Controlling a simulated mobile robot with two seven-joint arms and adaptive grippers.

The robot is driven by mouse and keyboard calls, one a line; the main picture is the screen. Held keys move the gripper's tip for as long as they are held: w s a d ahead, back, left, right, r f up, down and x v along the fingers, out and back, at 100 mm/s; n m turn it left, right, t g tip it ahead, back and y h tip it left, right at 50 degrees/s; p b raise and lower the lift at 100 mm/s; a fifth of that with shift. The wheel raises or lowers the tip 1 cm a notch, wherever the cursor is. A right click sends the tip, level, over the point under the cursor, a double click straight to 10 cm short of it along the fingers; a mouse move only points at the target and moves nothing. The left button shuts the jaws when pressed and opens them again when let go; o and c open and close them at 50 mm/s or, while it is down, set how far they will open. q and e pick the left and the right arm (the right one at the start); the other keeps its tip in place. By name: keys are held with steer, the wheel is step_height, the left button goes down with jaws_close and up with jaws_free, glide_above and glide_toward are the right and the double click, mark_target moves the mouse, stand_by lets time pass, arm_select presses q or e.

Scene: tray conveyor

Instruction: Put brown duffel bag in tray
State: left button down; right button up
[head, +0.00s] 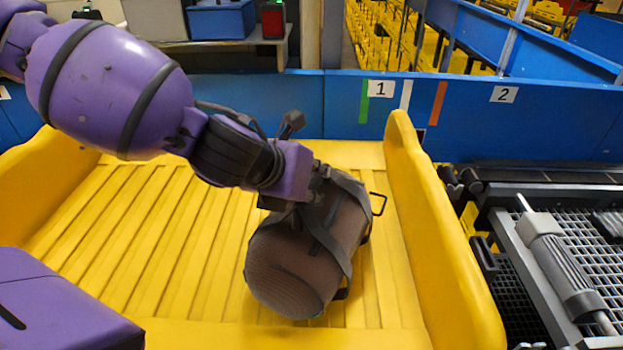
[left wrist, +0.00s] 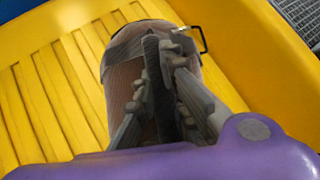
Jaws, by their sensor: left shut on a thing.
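The brown duffel bag (head: 295,265) is a rounded cylinder with grey straps and a dark wire-like handle at its far right end. It is inside the yellow tray (head: 150,245), toward the right side wall. My left gripper (head: 318,195) is over the top of the bag and shut on it, at the strap. The left wrist view also shows the bag (left wrist: 125,80) under the gripper fingers (left wrist: 165,85), with the ribbed yellow tray floor (left wrist: 45,100) around it. I cannot tell whether the bag's underside touches the floor. My right gripper is not in view.
The tray's raised right wall (head: 440,240) stands close to the bag. A blue barrier (head: 345,100) with number labels runs behind the tray. Metal conveyor machinery (head: 560,260) lies to the right. The left part of the tray floor is bare.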

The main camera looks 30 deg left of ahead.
arm_select(q)
steer(key=shift+w+d+r, duration=0.2)
steer(key=shift+w+d, duration=0.05)
steer(key=shift+w, duration=0.05)
steer(key=shift+f, duration=0.2)
steer(key=c, duration=1.8)
jaws_free()
steer(key=shift+s+a, duration=0.1)
steer(key=shift+s, duration=0.05)
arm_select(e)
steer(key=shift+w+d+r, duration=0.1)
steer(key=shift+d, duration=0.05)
arm_select(q)
steer(key=shift+s+r, duration=0.15)
steer(key=shift+r, duration=0.25)
steer(key=p+v, duration=0.7)
steer(key=v, duration=0.4)
steer(key=shift+s, duration=0.2)
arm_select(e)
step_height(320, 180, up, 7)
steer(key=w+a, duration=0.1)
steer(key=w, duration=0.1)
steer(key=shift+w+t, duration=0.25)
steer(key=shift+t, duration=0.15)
